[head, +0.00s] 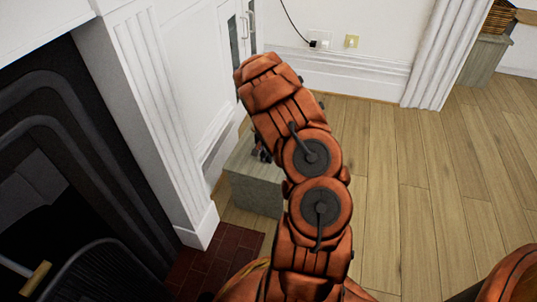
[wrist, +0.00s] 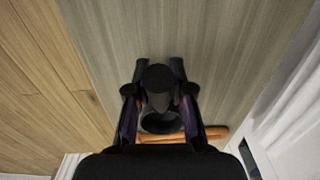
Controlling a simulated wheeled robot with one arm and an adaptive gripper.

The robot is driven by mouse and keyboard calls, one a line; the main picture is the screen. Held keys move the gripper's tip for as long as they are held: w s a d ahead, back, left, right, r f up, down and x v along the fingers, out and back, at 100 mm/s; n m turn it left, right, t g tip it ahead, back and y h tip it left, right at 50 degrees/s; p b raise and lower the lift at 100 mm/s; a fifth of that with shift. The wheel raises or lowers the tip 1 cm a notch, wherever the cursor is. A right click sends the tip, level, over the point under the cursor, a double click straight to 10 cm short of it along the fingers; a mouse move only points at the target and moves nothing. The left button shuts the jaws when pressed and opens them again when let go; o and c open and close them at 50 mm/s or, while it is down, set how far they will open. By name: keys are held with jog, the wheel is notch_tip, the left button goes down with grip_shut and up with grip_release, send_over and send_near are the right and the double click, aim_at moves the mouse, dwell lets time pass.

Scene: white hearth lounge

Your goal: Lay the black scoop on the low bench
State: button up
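The low bench is a grey-green wooden block; it stands beside the white fireplace surround in the head view (head: 252,195), and its grained top fills much of the wrist view (wrist: 200,35). My gripper (wrist: 159,88) is over the bench top, pointing at it. The black scoop (wrist: 158,78) lies between its two fingers, with a rounded dark end toward the fingertips and a round hollow part nearer the palm. Grey bench shows in gaps between the fingertips and the scoop. Whether the scoop rests on the bench is hard to tell. In the head view my arm hides most of the gripper.
An orange-brown rod-like thing (wrist: 213,133) shows beside the right finger. The dark fireplace (head: 60,150) and white surround (head: 150,110) stand close on the left. A second grey-green block (head: 484,60) with a wicker basket (head: 498,17) stands far right. Open wooden floor (head: 410,190) lies right.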

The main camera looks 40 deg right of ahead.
jog(key=o, duration=0.3)
